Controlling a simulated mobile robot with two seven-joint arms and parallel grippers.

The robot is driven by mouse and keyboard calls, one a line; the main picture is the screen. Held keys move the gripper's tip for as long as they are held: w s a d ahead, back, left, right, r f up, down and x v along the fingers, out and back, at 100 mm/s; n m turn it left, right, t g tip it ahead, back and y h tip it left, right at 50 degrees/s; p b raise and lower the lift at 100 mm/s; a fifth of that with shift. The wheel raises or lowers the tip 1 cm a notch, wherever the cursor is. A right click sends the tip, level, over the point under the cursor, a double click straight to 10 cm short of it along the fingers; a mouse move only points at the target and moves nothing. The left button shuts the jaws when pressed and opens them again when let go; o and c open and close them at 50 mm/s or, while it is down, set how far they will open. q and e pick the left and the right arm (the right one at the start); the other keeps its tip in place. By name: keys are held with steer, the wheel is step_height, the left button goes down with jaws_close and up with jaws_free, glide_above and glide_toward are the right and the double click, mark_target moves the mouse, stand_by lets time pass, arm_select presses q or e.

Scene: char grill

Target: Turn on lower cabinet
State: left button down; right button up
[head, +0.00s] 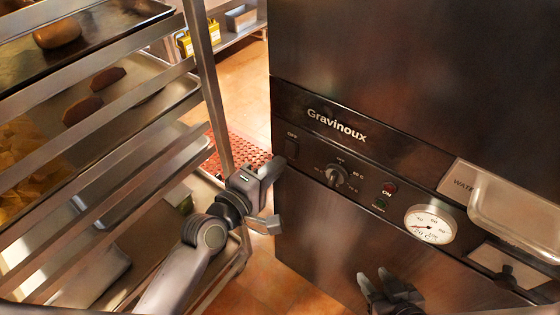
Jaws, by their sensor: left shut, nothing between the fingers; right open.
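The dark metal Gravinoux cabinet (330,240) fills the right side of the head view. Its control panel carries a dark switch (291,148) under the label OFF, a round knob (335,176), a red light (390,187) marked ON, a green button or light (380,203) and a dial gauge (430,225). My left gripper (272,172) is shut and empty, close to the panel's left end just below the switch; I cannot tell whether it touches the cabinet. My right gripper (385,287) is open and empty at the bottom edge, in front of the lower cabinet face.
A metal rack (215,95) with food trays stands on the left, close to my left arm. A water tray (520,215) juts out from the cabinet's right. Behind are a red mat (240,150) and a shelf (235,35). Tiled floor shows between rack and cabinet.

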arm_select(q)
steer(key=shift+x, duration=0.95)
steer(key=shift+f, duration=0.1)
arm_select(e)
steer(key=shift+f, duration=0.1)
arm_select(q)
steer(key=shift+w+d+f+b, duration=0.15)
steer(key=shift+f+b, duration=0.15)
steer(key=shift+b, duration=0.75)
steer(key=shift+r+p, duration=0.3)
steer(key=shift+p, duration=0.1)
arm_select(e)
steer(key=shift+f, duration=0.5)
